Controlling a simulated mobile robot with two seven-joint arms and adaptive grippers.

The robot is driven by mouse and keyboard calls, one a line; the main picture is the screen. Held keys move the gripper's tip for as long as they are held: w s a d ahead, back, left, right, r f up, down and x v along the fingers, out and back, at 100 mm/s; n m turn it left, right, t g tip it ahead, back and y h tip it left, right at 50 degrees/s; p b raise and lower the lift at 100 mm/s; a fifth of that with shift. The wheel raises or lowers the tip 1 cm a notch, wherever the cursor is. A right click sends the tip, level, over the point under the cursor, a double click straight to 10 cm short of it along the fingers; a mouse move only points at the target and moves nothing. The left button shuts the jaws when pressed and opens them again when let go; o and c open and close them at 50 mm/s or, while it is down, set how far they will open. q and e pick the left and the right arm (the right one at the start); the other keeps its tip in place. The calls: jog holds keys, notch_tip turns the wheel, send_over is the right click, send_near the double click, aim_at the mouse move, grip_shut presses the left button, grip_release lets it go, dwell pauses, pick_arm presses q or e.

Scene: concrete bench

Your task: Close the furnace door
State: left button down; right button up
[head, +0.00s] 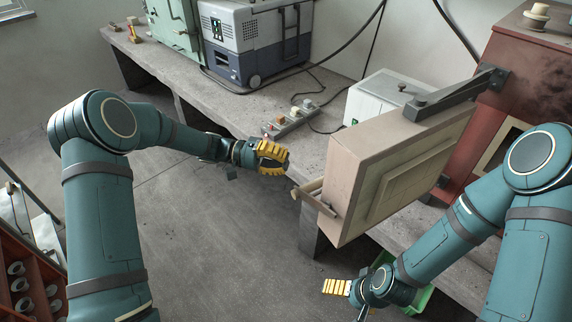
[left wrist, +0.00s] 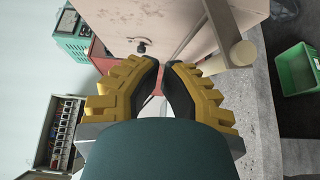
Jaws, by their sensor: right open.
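The furnace is the red-brown body (head: 540,75) at the right in the head view. Its thick beige door (head: 385,175) stands wide open over the bench, held by a dark hinge arm (head: 455,95) on top. A pale bar handle (head: 316,196) sticks out from the door's left edge. The handle also shows at the upper right in the left wrist view (left wrist: 238,52). My left gripper (head: 272,155) is near the handle, to its upper left in the picture and apart from it. My right gripper (head: 337,287) is open, low below the door.
A white box (head: 385,98) stands behind the door on the concrete bench (head: 255,115). A small switch strip (head: 290,125) lies on the bench. A grey-blue machine (head: 250,45) stands further left. A green bin (left wrist: 297,70) is below, near my right gripper. The floor left of the door is clear.

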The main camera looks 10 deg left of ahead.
pick_arm(q)
jog(key=d, duration=0.7)
jog(key=shift+s, duration=0.3)
jog(key=s+d, duration=0.2)
jog(key=s, duration=0.1)
jog(key=shift+d, duration=0.35)
jog(key=shift+s, duration=0.15)
